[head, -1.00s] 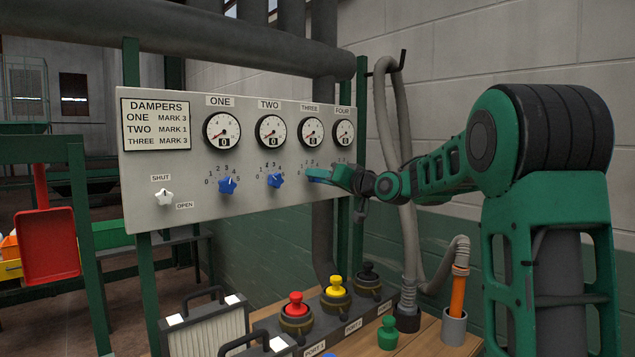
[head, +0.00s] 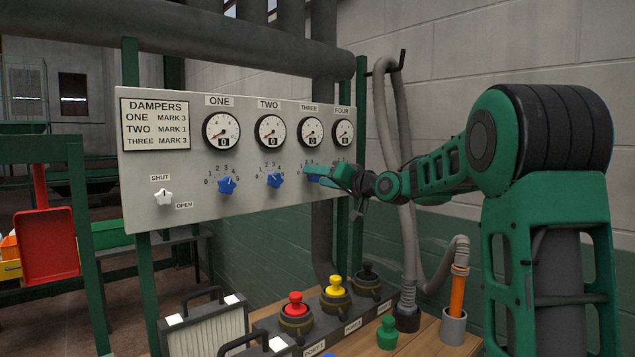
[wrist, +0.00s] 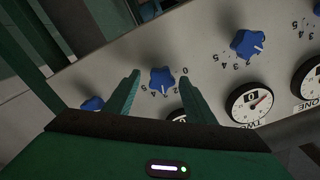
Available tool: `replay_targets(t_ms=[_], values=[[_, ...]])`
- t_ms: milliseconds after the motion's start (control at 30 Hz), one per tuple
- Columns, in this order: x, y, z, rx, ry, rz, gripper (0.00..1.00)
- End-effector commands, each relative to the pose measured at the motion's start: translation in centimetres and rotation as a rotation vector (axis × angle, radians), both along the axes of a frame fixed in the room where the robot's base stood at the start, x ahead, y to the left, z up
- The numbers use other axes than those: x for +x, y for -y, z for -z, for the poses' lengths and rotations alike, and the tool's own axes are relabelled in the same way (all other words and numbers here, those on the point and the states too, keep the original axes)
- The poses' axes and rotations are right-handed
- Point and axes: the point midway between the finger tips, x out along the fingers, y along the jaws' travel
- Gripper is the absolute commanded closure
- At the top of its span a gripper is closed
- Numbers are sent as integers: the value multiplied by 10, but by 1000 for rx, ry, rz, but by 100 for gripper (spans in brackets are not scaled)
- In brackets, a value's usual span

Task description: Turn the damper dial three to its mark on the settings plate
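Dial three (head: 314,178) is a blue star knob on the grey panel, below the gauge labelled THREE; my gripper partly covers it in the head view. In the wrist view, dial three (wrist: 162,79) lies between the two green fingers of my gripper (wrist: 159,80), with a gap showing at each side. The fingers are open around the dial and do not visibly touch it. Its exact pointer direction is hard to tell. The settings plate (head: 156,124) at the panel's upper left reads ONE MARK 3, TWO MARK 1, THREE MARK 3. Gauge three (head: 311,132) shows 0.
Dial one (head: 228,185) and dial two (head: 275,180) are to the left. Dial four (wrist: 92,104) is close beside one finger. A grey hose (head: 402,190) hangs right of the panel. Capped ports stand below.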

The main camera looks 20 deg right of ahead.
Motion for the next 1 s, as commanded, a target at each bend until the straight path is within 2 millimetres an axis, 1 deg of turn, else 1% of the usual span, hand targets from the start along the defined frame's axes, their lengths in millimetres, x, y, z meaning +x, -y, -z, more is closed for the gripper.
replay_targets(t_ms=[167,267,367,500,700,833,1000], values=[[-2,0,0,0,1,-1,50],[-10,3,-1,0,0,1,50],[-24,8,-1,0,0,1,50],[-49,16,0,1,0,3,50],[-81,27,0,0,0,1,50],[-94,31,1,1,-1,1,50],[-101,33,1,0,-1,1,50]])
